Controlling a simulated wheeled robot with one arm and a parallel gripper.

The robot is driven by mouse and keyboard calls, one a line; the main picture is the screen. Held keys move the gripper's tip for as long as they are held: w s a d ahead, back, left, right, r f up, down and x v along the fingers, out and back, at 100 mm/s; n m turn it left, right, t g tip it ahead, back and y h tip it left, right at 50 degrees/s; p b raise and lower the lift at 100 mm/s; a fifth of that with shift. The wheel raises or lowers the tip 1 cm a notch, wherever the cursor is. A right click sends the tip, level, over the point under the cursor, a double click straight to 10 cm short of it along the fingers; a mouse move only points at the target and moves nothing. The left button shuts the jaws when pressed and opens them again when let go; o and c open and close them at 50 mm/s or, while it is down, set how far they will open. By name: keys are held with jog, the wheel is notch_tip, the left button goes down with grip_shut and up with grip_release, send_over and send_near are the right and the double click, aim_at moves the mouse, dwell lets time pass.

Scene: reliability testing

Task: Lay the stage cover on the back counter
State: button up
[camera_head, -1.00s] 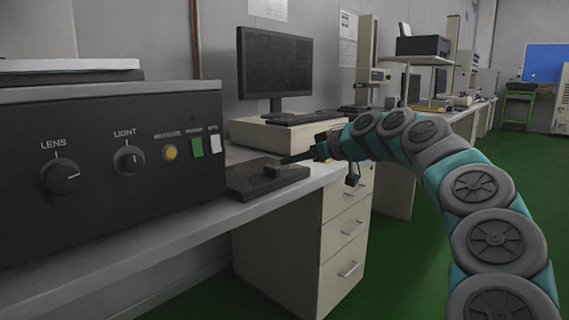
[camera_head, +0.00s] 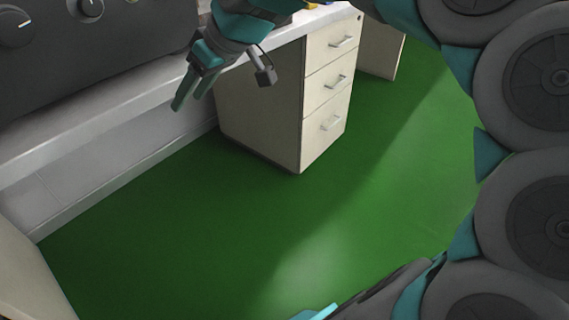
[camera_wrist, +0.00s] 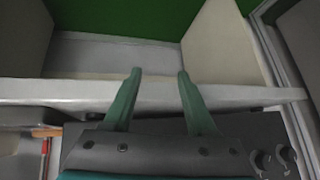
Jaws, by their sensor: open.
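My gripper (camera_head: 188,95) hangs in front of the counter edge at upper left of the head view, fingers pointing down. In the wrist view its two teal fingers (camera_wrist: 158,78) are spread apart with nothing between them. The white counter (camera_head: 95,110) runs along the left of the head view, and its edge crosses the wrist view (camera_wrist: 65,92). I cannot tell whether this is the back counter. I can make out no stage cover in either current view.
A dark instrument with knobs (camera_head: 90,45) stands on the counter; its knobs show in the wrist view (camera_wrist: 274,160). A cream drawer cabinet (camera_head: 325,90) stands under the counter. The green floor (camera_head: 250,220) is clear. A red pen-like item (camera_wrist: 45,158) lies at lower left.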

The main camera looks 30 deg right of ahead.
jog(key=s+d+f+m+g+h, duration=0.1)
jog(key=s+f+m+g+h, duration=0.1)
jog(key=s+f, duration=0.8)
jog(key=s+d+f+m+g+h, duration=0.1)
jog(key=s+f+m+g+h, duration=0.2)
jog(key=s+f, duration=0.8)
jog(key=s+g, duration=0.2)
jog(key=s, duration=0.5)
jog(key=shift+f+m, duration=0.3)
jog(key=shift+m, duration=0.1)
jog(key=shift+w, duration=0.1)
jog(key=shift+c, duration=0.3)
